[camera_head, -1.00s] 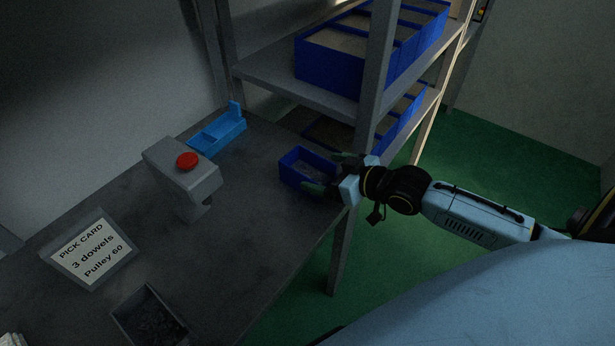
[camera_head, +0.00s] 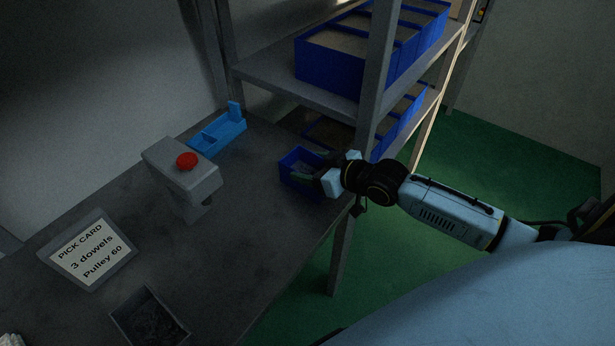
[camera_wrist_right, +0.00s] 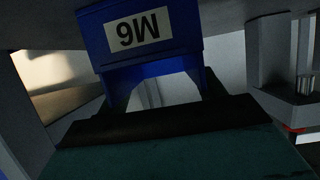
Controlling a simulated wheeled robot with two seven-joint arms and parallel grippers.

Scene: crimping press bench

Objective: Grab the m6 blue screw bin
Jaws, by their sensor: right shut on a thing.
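The M6 blue screw bin (camera_head: 291,174) stands on the bench near its right edge, beside the shelf post. My right gripper (camera_head: 316,168) reaches in from the right and is shut on the bin at its right end, partly covering it. In the right wrist view the blue bin (camera_wrist_right: 187,50) fills the top middle, with a white M6 label upside down. My dark green finger (camera_wrist_right: 165,145) fills the lower part of that view and hides where it meets the bin. My left gripper is not in view.
A grey press with a red button (camera_head: 187,160) stands left of the bin. A light blue tray (camera_head: 217,135) lies behind. A shelf post (camera_head: 372,80) rises close by my right wrist, with blue bins (camera_head: 335,68) above. A pick card (camera_head: 90,250) and dark tray (camera_head: 150,318) lie in front.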

